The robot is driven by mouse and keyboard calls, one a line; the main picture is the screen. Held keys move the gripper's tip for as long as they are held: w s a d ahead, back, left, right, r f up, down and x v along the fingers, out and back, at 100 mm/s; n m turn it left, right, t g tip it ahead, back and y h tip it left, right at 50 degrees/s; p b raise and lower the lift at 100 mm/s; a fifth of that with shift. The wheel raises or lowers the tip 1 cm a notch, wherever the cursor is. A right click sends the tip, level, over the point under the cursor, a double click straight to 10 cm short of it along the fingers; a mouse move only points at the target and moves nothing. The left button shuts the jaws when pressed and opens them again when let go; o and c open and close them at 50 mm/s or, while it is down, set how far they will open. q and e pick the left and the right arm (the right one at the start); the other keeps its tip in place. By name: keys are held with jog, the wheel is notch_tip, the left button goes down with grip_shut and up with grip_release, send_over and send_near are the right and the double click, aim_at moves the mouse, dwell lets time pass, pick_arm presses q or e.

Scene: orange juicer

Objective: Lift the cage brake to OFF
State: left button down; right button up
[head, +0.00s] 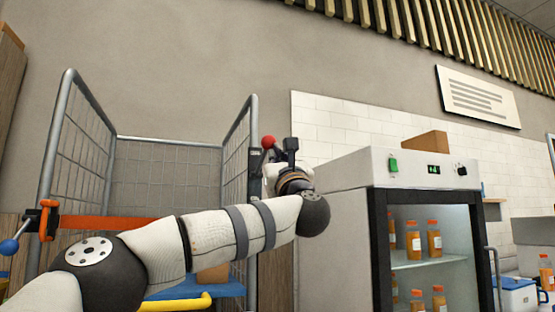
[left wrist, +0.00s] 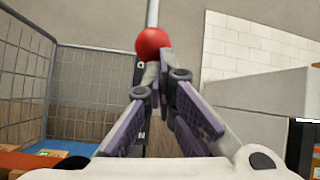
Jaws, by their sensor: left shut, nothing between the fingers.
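The cage brake shows as a red ball knob (head: 268,142) at the right front post of the wire roll cage (head: 243,125). A dark label plate (head: 254,160) is beside it. In the left wrist view the red knob (left wrist: 153,42) is just beyond my fingertips, in front of a grey post. Letters on the dark plate are partly hidden by my fingers. My left gripper (head: 273,160) is at the knob, its fingers shut with nothing between them; its purple-sided fingers (left wrist: 160,70) meet just below the knob. I cannot tell whether they touch it. My right gripper is out of view.
A glass-door fridge (head: 425,180) with orange bottles stands close on the right of my left wrist. A carton (head: 425,142) is on top. An orange strap (head: 95,223) crosses the cage front, with a blue-knobbed lever (head: 10,246) at left.

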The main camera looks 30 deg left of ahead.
pick_arm(q)
jog(key=s+d+b, duration=0.2)
jog(key=s+d, duration=0.4)
jog(key=d, duration=0.1)
jog(key=shift+d+f, duration=0.15)
jog(key=shift+f, duration=0.3)
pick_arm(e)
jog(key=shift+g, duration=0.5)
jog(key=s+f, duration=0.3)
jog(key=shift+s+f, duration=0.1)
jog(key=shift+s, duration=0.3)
